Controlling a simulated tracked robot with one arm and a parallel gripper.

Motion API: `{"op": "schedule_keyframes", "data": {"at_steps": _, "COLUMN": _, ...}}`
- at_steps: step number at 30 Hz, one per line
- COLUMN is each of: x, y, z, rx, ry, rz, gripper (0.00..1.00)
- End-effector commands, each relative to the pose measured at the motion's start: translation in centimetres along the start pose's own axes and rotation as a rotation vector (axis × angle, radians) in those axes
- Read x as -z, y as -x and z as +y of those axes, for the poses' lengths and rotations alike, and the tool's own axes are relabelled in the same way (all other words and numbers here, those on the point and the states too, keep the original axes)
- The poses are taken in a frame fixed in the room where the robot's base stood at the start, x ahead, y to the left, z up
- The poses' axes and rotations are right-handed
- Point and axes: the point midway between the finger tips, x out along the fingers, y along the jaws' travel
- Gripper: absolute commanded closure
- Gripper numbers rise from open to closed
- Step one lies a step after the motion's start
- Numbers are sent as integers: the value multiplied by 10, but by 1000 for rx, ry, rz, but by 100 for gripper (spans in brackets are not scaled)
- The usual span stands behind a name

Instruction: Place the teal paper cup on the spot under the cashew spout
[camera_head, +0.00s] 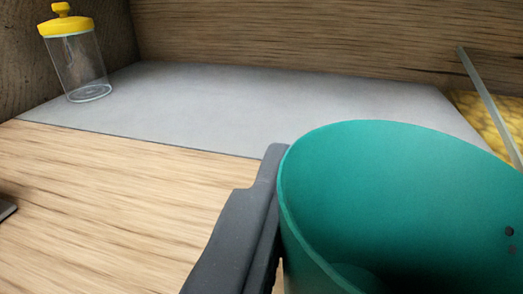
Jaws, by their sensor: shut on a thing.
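The teal paper cup (400,185) fills the lower right of the head camera view, with its open mouth and inside wall showing. My gripper (262,210) is shut on the cup. One dark finger lies against the cup's left side; the other finger is hidden. The cup's base and what is under it are out of view. I cannot make out the cashew spout or the spot under it in this view.
Bare wooden surface (100,200) lies in front. A wooden wall (330,35) closes the back. Yellowish pieces (490,115) lie behind a slanted pane edge at right.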

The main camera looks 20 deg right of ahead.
Motion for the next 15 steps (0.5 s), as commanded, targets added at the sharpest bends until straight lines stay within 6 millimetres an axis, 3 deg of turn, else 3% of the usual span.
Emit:
{"op": "schedule_keyframes", "data": {"at_steps": 6, "x": -5, "y": -34, "z": -22, "rx": -1, "ry": -2, "rz": 2, "gripper": 70}}
{"op": "schedule_keyframes", "data": {"at_steps": 15, "x": -6, "y": -49, "z": -33, "rx": 1, "ry": -1, "rz": -1, "gripper": 70}}
